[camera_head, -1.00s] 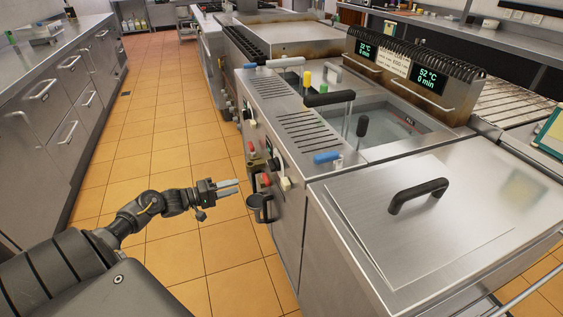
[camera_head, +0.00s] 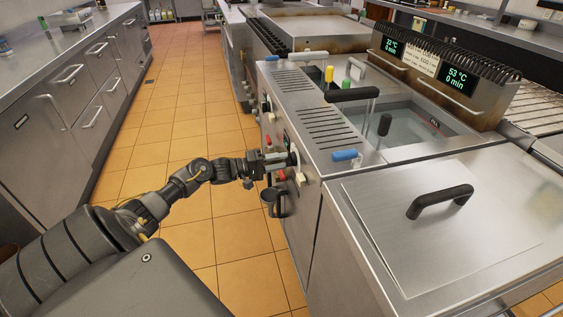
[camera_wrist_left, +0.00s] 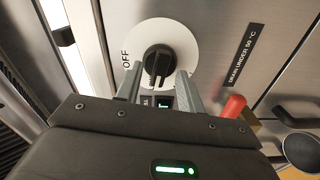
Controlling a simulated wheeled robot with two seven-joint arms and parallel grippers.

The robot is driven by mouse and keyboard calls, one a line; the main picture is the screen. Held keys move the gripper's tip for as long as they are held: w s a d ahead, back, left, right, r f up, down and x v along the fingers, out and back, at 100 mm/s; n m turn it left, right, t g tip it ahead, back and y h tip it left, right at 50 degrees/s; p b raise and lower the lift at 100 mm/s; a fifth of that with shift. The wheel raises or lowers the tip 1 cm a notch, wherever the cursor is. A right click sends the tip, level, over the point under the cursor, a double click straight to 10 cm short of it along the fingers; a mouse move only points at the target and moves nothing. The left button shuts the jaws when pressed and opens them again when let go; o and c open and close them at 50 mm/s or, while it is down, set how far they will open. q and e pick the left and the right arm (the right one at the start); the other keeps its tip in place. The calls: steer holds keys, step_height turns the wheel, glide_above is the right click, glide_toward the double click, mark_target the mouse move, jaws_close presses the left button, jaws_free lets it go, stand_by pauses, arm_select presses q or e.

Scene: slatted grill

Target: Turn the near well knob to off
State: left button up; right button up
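The near well knob (camera_wrist_left: 158,64) is black on a round white dial, with an OFF label at the dial's left in the left wrist view. Its grip runs roughly up and down in that picture. My left gripper (camera_wrist_left: 160,78) is open, with one finger at each side of the knob's lower part; I cannot tell whether either finger touches it. In the head view my left gripper (camera_head: 284,159) is at the fryer's front panel and mostly hides the knob. My right gripper is not in view.
A red-handled drain valve (camera_wrist_left: 234,106) sits right of and below the knob, beside a "drain under 50 °C" label (camera_wrist_left: 243,55). A dark round cup-like fitting (camera_head: 273,200) sticks out below the gripper. The tiled floor (camera_head: 200,130) at the left is clear.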

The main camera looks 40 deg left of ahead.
arm_select(q)
steer(key=shift+w+d, duration=0.3)
steer(key=shift+w, duration=0.15)
jaws_close()
